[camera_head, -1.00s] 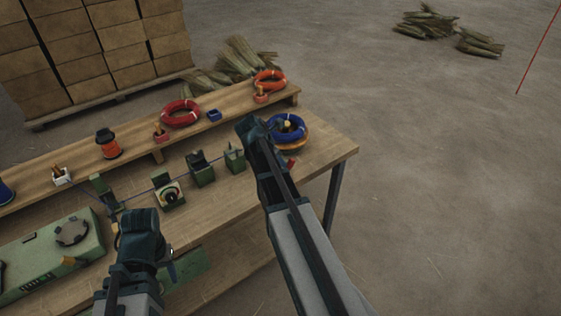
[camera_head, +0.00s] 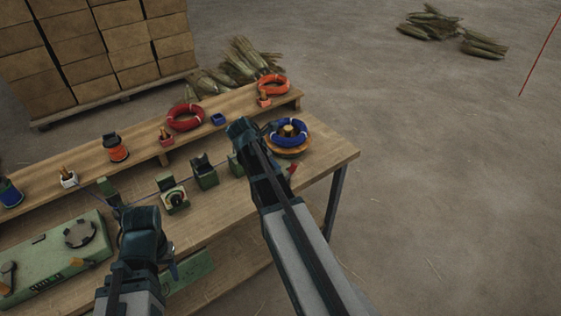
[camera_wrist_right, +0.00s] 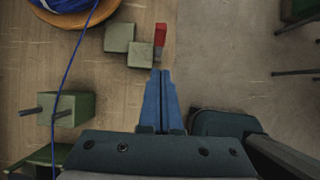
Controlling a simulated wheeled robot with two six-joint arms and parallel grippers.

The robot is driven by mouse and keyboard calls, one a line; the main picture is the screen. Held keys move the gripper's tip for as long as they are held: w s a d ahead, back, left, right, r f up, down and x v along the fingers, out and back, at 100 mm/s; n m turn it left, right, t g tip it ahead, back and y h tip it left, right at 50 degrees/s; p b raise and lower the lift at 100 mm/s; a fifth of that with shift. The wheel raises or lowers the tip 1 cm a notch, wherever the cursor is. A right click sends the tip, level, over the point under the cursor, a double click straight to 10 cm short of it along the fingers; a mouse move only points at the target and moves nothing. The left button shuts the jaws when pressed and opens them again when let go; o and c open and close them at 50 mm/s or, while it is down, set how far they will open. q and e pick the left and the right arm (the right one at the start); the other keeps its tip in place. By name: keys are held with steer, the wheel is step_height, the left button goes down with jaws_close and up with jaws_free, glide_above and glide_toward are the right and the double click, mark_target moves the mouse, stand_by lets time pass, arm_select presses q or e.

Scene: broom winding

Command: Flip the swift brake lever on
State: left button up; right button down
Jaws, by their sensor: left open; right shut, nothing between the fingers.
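The red brake lever (camera_head: 292,168) shows at the table's right side, just in front of the swift (camera_head: 288,149), a round wooden disc with a blue coil (camera_head: 289,133). In the right wrist view the red lever (camera_wrist_right: 160,36) stands beside two green blocks (camera_wrist_right: 130,45). My right gripper (camera_wrist_right: 160,74) is shut and empty, its blue tips just below the lever in the picture, with a small gap that is hard to judge. In the head view its fingers are hidden under my right arm. My left gripper (camera_head: 170,268) is open over the table's front; its fingers are mostly hidden.
Green machine parts (camera_head: 204,173) stand along the table's middle, with a green box (camera_head: 60,262) at left. A raised shelf (camera_head: 135,160) behind holds coils and spools. A blue strand (camera_wrist_right: 68,80) runs from the coil. The floor to the right is clear.

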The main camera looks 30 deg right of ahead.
step_height(320, 180, up, 10)
steer(key=a+p, duration=0.2)
steer(key=p, duration=0.6)
steer(key=shift+a+f+p, duration=0.2)
steer(key=shift+p, duration=0.15)
steer(key=shift+s, duration=0.1)
steer(key=s+a+f+m+y, duration=0.1)
steer(key=s+a+m, duration=0.4)
steer(key=a, duration=0.4)
steer(key=s+a+f+m+y, duration=0.1)
steer(key=s+a+m, duration=0.4)
steer(key=a, duration=0.5)
steer(key=s+a+f+m+y, duration=0.1)
steer(key=s+a+m, duration=0.4)
steer(key=a, duration=0.5)
steer(key=shift+s+f+g+y+b, duration=0.25)
steer(key=shift+s+g+y+b, duration=0.1)
steer(key=shift+s+y, duration=0.65)
